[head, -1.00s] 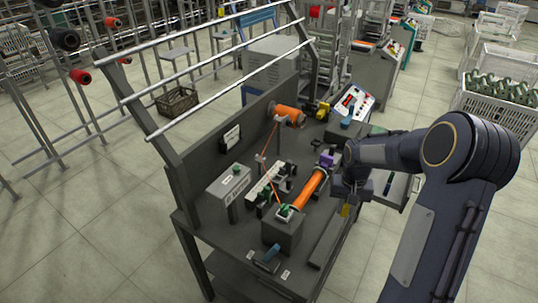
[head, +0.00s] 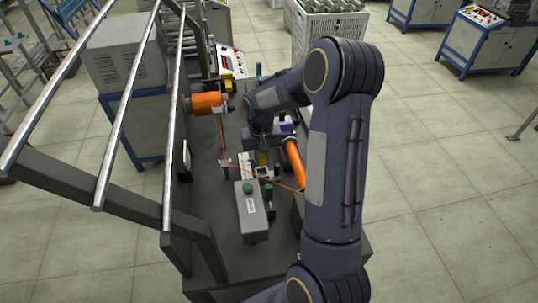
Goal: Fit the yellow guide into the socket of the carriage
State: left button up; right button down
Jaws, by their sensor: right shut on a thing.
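The guide is close to a small light and dark assembly (head: 246,167), which seems to be the carriage. I cannot tell whether the guide touches it, and I cannot make out the socket. My right arm covers part of the bench to the right. My left gripper is not in view.
An orange spool (head: 207,103) stands at the back left, with thread running forward from it. An orange roll (head: 294,162) lies right of the gripper. A grey box (head: 251,215) with a green button stands in front. Metal rails (head: 125,115) rise at the left.

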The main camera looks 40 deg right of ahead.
jog(key=shift+w+f, duration=0.15)
dwell(0.3)
jog(key=shift+f, duration=0.1)
